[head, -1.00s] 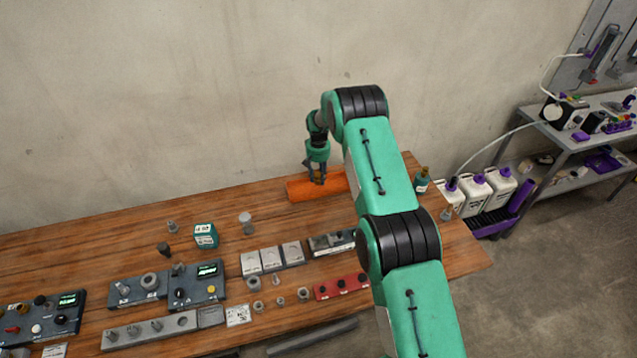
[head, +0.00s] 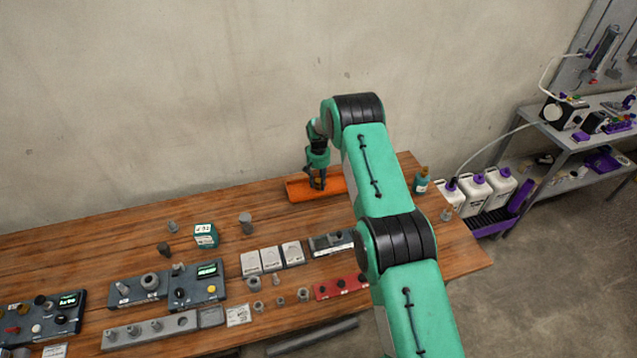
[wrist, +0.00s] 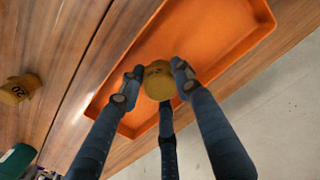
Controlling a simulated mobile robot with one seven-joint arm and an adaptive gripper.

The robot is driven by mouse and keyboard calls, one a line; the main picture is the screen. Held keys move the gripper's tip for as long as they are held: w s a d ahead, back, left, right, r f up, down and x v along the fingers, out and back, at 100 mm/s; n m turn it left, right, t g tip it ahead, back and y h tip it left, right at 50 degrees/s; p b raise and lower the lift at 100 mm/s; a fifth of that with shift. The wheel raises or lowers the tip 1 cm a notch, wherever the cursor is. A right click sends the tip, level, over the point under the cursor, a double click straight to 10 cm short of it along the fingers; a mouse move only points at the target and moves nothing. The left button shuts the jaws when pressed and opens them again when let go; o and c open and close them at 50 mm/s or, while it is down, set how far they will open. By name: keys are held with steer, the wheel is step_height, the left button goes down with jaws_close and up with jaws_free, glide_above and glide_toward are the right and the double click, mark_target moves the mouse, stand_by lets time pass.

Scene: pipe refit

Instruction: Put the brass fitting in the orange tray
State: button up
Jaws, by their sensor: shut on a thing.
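My gripper (head: 317,184) points down into the orange tray (head: 296,191) at the back of the wooden bench. In the wrist view its fingers (wrist: 157,77) are closed around the round brass fitting (wrist: 158,86). The fitting is over the floor of the tray (wrist: 215,40), inside its rim. I cannot tell whether it touches the floor. In the head view the fitting is mostly hidden by the fingers. My arm covers the tray's right end there.
A second brass-coloured piece marked 20 (wrist: 18,89) lies on the bench outside the tray. A teal bottle (head: 421,182) stands right of my arm. A teal box (head: 205,236) and a grey cylinder (head: 245,223) stand left. Control boxes (head: 190,285) and small fittings fill the front.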

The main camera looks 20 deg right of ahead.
mark_target(318, 180)
steer(key=o, duration=1.2)
steer(key=shift+f, duration=0.1)
steer(key=shift+o, duration=0.2)
step_height(318, 180, up, 12)
stand_by(0.5)
